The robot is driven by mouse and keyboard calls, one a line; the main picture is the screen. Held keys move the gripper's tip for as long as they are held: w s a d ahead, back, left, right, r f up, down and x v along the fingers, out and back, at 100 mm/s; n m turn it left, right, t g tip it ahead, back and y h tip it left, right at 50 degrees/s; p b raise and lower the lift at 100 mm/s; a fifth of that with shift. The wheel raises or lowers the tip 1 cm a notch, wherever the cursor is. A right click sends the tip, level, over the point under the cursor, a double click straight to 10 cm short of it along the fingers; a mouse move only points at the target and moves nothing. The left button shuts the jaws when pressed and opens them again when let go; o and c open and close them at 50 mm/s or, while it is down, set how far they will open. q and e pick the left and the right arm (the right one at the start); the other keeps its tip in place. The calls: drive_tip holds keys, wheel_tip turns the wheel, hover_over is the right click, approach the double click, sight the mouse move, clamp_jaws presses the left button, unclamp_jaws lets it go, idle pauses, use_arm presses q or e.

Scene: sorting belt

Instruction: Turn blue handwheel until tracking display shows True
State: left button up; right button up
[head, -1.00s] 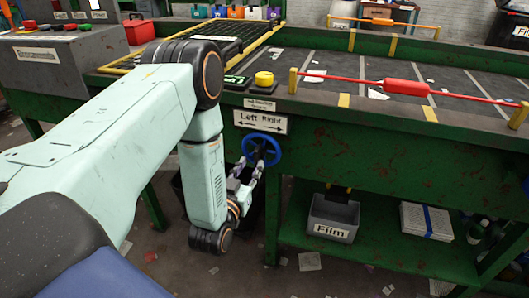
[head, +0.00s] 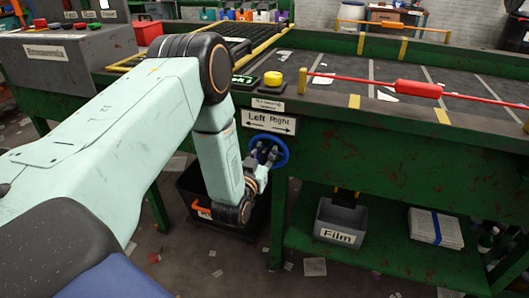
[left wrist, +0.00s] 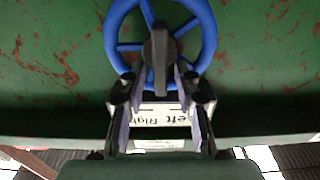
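The blue handwheel (head: 286,153) is on the green front panel of the belt frame, below a white "Left Right" sign (head: 268,122) with arrows. My left gripper (head: 266,156) is at the wheel in the head view. In the left wrist view, the wheel (left wrist: 209,34) fills the top middle with its spokes and grey hub showing. The left gripper's fingers (left wrist: 163,80) are apart, one on each side below the hub; contact cannot be told. The small display (head: 243,80) with green text is partly covered by my arm and unreadable. My right gripper is out of view.
A yellow button (head: 273,78) is on the ledge above the sign. A red bar (head: 418,88) crosses the dark belt (head: 345,68). A grey "Film" bin (head: 340,222) stands on the lower shelf. A black crate (head: 248,228) is on the floor below my left gripper.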

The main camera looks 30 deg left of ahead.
use_arm(q)
clamp_jaws()
drive_tip(key=shift+s, duration=0.1)
drive_tip(key=shift+f, duration=0.15)
